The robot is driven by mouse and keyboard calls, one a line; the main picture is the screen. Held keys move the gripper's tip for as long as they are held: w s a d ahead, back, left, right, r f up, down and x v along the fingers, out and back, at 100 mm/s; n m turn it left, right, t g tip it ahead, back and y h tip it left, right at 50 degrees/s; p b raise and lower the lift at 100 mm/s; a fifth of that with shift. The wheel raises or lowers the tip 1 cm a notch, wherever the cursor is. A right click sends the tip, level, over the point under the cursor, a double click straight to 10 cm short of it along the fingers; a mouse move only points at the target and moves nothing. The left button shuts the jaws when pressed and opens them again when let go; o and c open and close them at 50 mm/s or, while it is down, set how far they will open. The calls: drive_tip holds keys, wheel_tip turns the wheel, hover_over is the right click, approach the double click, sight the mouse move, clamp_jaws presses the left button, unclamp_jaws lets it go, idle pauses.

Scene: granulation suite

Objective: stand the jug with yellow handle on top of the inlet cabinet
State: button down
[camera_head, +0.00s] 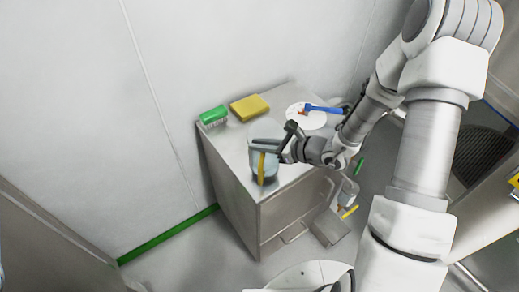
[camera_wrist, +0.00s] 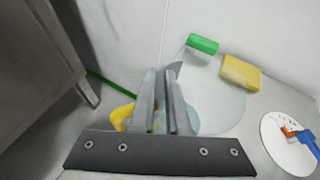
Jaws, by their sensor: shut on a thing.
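The jug with yellow handle (camera_head: 271,171) is clear and bluish, and looks upright at the near left corner of the steel cabinet top (camera_head: 234,150), which I take to be the inlet cabinet. I cannot tell whether its base touches the top. My gripper (camera_head: 277,150) is shut on the jug near its upper part. In the wrist view the fingers (camera_wrist: 166,102) are close together, and the yellow handle (camera_wrist: 122,118) shows to their left. The fingers hide part of the jug and the exact grip.
A white plate (camera_head: 297,118) with a blue-handled tool (camera_head: 324,109) is to the right. Clear vessels (camera_head: 348,190) show low at the cabinet's right side.

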drive_tip(key=shift+f, duration=1.2)
drive_tip(key=shift+f, duration=0.15)
drive_tip(key=c, duration=0.9)
unclamp_jaws()
